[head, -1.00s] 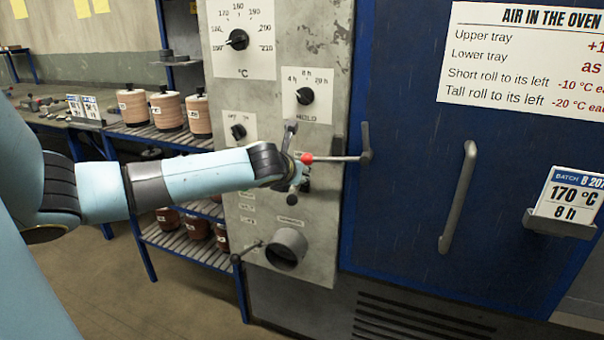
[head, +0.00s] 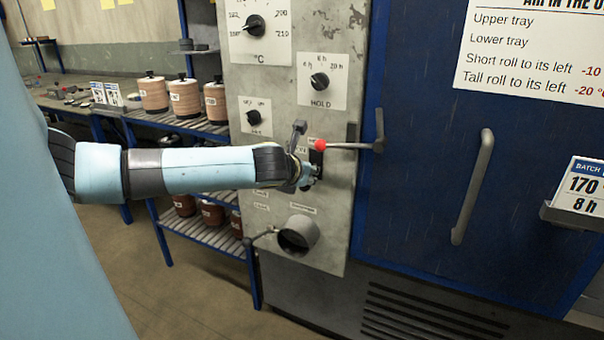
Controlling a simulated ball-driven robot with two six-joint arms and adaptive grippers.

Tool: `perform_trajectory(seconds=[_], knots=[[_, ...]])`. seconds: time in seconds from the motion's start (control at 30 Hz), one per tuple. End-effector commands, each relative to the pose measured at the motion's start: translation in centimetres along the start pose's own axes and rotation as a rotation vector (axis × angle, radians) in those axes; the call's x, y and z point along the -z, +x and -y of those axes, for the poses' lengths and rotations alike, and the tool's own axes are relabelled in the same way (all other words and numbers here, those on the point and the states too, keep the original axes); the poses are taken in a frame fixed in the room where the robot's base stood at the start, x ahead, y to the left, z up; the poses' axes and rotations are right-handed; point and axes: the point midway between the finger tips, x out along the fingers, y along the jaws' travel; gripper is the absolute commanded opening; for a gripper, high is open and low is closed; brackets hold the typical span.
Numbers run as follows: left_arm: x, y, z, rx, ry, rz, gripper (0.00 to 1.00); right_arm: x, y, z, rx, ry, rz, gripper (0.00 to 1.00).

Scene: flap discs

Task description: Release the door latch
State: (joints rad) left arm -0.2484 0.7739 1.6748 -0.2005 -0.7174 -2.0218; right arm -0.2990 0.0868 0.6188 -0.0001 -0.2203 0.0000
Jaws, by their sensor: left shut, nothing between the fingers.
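The door latch is a grey lever (head: 352,146) with a red ball knob (head: 320,145). It lies about level, from a pivot on the left edge of the blue oven door (head: 420,130) out over the grey control panel (head: 335,215). My left gripper (head: 312,178) is shut and empty. It is in front of the panel, just below the red knob, apart from it in the picture. The wrist partly hides the gripper and the panel behind it. The door looks closed. My right gripper is not in view.
A vertical grey door handle (head: 472,188) and a card holder (head: 582,218) are on the door. A shelf with wound rolls (head: 186,98) stands left.

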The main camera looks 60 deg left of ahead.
Motion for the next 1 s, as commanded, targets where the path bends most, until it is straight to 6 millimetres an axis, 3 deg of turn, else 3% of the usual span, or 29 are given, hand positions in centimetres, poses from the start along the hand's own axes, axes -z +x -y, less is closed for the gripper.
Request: perform_trajectory(seconds=[0.1, 0.33, 1.0], knots=[[0.0, -2.8, -0.2, 0.000, 0.009, -0.003, 0.00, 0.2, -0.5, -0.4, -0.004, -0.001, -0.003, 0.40], [-0.1, -6.1, -0.2, -0.001, 0.004, -0.002, 0.00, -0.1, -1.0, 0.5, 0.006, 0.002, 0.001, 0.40], [0.0, -6.8, -0.2, -0.002, -0.001, -0.002, 0.00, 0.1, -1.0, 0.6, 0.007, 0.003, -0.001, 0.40]])
